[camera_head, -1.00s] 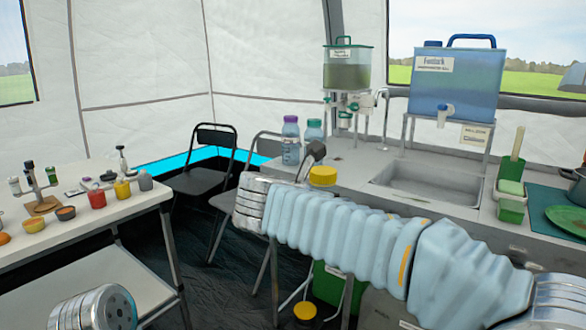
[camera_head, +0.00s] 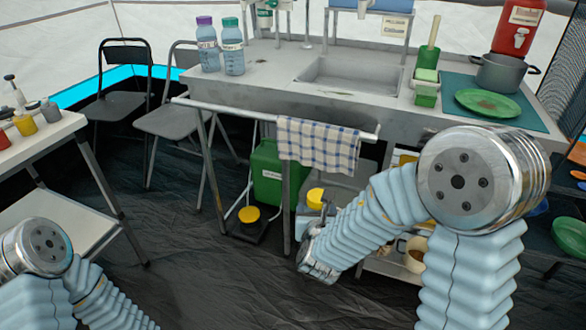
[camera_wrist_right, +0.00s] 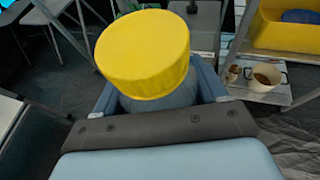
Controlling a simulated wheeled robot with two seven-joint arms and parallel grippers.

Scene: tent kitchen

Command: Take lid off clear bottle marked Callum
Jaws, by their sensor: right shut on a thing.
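Two clear bottles stand upright on the counter's left end in the head view: one with a purple lid (camera_head: 207,50), one with a teal lid (camera_head: 233,55). Both lids are on; I cannot read which label says Callum. My right gripper (camera_wrist_right: 156,92) is shut on a yellow-lidded container (camera_wrist_right: 142,55), with one finger on each side of its pale body. The container also shows in the head view below the counter's front, where my wrist hides much of it. My left arm shows at the lower left; its gripper is out of view.
The sink (camera_head: 350,75) is right of the bottles. A checked towel (camera_head: 318,145) hangs on the counter's front rail. Folding chairs (camera_head: 166,119) stand left. The foreground floor looks clear.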

